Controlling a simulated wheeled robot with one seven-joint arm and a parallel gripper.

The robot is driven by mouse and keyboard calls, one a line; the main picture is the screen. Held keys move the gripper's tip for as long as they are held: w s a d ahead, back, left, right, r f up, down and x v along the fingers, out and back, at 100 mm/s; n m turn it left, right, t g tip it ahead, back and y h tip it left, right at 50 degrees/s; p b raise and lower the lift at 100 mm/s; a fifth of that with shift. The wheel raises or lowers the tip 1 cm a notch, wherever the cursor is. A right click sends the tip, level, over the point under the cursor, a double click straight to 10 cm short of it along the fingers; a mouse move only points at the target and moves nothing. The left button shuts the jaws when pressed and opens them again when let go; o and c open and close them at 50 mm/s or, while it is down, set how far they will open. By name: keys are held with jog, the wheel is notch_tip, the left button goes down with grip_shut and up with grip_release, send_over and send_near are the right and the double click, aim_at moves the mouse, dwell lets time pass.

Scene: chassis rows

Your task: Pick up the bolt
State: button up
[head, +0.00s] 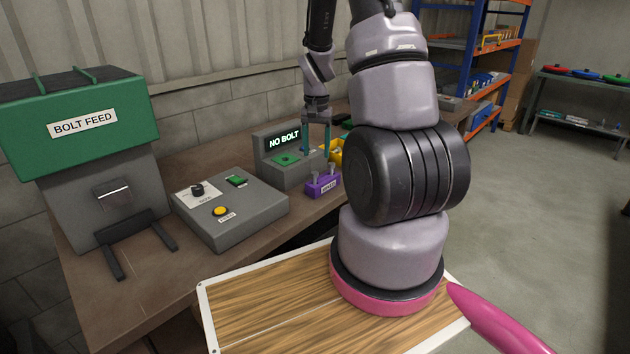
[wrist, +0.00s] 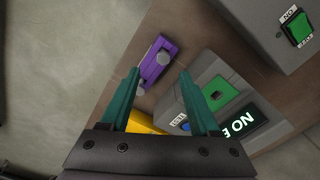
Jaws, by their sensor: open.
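A small purple block (head: 322,188) with a pale label stands on the bench, and it also shows in the wrist view (wrist: 153,69). Two grey round-headed pieces that look like bolts stand at it; one bolt shows in the head view (head: 331,168) and in the wrist view (wrist: 163,57). My gripper (head: 316,150) has teal fingers and is open and empty above the bench. In the wrist view the fingers (wrist: 159,73) frame the purple block from above, apart from it. I cannot tell the exact height gap.
A grey station with a lit "NO BOLT" display (head: 284,139) and green pad stands left of the block. A yellow bin (head: 336,150) is close behind. A control box (head: 232,220) and the green bolt feed (head: 80,120) stand further left.

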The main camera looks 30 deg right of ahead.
aim_at(314, 173)
jog(key=f, duration=0.9)
jog(key=shift+w+a, duration=0.15)
jog(key=shift+a, duration=0.1)
grip_shut()
